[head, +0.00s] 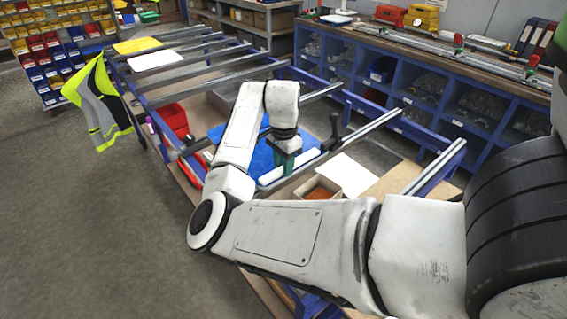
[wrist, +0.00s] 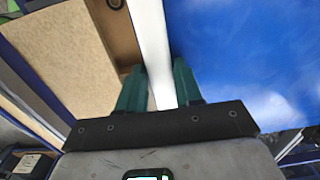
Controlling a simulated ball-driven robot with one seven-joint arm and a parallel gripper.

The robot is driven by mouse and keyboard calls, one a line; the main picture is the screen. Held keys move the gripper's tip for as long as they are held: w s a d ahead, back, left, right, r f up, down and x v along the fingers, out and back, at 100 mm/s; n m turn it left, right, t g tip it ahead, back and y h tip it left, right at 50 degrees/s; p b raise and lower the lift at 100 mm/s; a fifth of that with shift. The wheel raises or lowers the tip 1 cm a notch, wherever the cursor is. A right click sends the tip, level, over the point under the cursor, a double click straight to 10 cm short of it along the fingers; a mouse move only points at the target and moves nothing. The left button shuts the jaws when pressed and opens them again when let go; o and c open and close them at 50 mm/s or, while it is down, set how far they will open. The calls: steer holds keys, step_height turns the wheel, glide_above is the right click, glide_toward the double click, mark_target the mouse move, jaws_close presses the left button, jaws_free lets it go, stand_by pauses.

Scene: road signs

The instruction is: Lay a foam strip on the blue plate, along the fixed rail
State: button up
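The blue plate (head: 262,158) lies on the bench frame under my arm, partly hidden by it. It fills the right side of the wrist view (wrist: 245,60). A white foam strip (head: 272,175) runs along the plate's near edge. In the wrist view the strip (wrist: 150,40) passes between the green fingers of my gripper (wrist: 158,88), which appear closed against both its sides. In the head view my gripper (head: 287,160) is at the middle of the strip. A grey metal rail (head: 352,134) runs alongside; whether the strip touches it or the plate, I cannot tell.
A white sheet (head: 347,175) and a small open box (head: 316,188) lie on the near side of the rail. A red bin (head: 172,118) stands left of the plate. A dark upright clamp handle (head: 334,127) rises close to my gripper's right.

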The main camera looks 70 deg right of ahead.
steer(key=o, duration=0.3)
step_height(320, 180, up, 12)
steer(key=shift+r+b, duration=0.15)
steer(key=shift+b, duration=0.5)
